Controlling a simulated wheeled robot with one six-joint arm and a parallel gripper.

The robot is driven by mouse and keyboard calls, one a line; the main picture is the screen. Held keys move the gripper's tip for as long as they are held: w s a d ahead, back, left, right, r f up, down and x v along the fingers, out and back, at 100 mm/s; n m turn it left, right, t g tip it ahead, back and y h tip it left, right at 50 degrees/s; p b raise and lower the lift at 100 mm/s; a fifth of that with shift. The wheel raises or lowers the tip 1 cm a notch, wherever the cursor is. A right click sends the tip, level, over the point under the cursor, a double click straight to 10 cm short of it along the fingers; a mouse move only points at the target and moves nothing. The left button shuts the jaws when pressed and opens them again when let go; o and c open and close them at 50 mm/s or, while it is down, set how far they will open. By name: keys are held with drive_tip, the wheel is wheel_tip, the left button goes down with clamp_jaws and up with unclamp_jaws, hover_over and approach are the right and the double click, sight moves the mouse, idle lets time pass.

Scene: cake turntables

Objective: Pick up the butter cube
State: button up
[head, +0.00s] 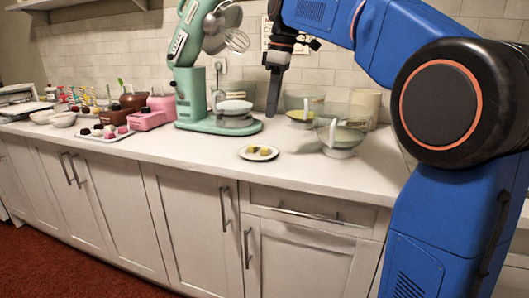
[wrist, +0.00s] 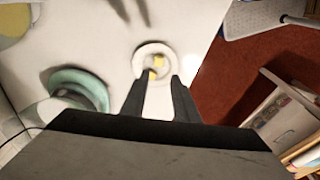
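Yellow butter cubes (head: 264,151) lie on a small white plate (head: 244,155) near the counter's front edge. In the wrist view the plate (wrist: 138,62) holds one yellow piece (wrist: 159,61) near its middle and another (wrist: 152,75) closer to my fingers. My gripper (head: 272,114) points down above the counter, behind the plate in the head view. In the wrist view my gripper (wrist: 158,80) has its two fingers apart with nothing held between them. The plate appears beyond and between the fingertips.
A green stand mixer (head: 195,100) stands left of the plate. Glass bowls (head: 341,137) stand to its right and behind. A tray of small sweets (head: 105,135) and pink containers (head: 146,119) are further left. The counter (head: 205,153) around the plate is clear.

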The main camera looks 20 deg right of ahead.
sight(265, 148)
drive_tip(key=f, duration=0.4)
drive_tip(key=w+a+f, duration=0.1)
drive_tip(key=f, duration=0.7)
drive_tip(key=shift+w+a, duration=0.15)
drive_tip(key=shift+a, duration=0.15)
clamp_jaws()
